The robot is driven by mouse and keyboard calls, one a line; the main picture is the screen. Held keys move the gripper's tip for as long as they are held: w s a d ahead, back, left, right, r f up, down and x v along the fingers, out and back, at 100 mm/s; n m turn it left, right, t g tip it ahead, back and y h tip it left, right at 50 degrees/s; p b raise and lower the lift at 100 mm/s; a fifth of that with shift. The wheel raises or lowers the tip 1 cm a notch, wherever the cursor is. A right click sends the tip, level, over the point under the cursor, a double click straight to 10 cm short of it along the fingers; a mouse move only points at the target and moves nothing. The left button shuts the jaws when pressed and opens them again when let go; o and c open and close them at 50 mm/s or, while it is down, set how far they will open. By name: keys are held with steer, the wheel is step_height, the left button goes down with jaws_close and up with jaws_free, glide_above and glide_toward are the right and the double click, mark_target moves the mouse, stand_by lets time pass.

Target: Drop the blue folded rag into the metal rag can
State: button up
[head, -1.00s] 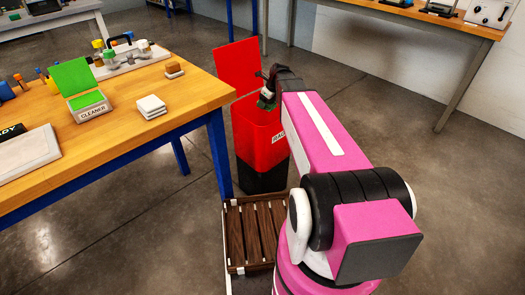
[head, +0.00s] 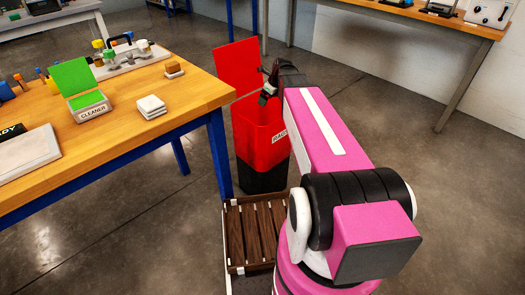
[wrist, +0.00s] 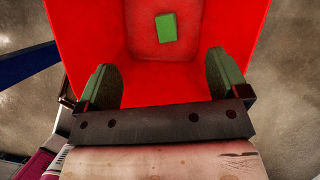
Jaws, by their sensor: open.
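The rag can (head: 255,135) is red with a black lower part, a label on its side and its red lid (head: 237,64) standing open. It stands on the floor by the table corner. In the wrist view I look down into the can (wrist: 85,30). A small green folded rag (wrist: 166,28) lies on its bottom, apart from my fingers. It looks green, not blue, and I see no blue rag. My gripper (wrist: 165,78) is open and empty over the can's mouth, with green pads on both fingers. The can hides the rag in the head view.
The wooden table (head: 190,95) on blue legs is close left of the can. It carries white folded cloths (head: 151,107), a cleaner box (head: 88,104) with a green lid, and a tray (head: 25,150). A slatted wooden crate (head: 258,235) is in front of the can. Floor right of my arm is clear.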

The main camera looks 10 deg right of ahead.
steer(key=v, duration=0.7)
steer(key=shift+r, duration=0.3)
steer(key=shift+s, duration=0.1)
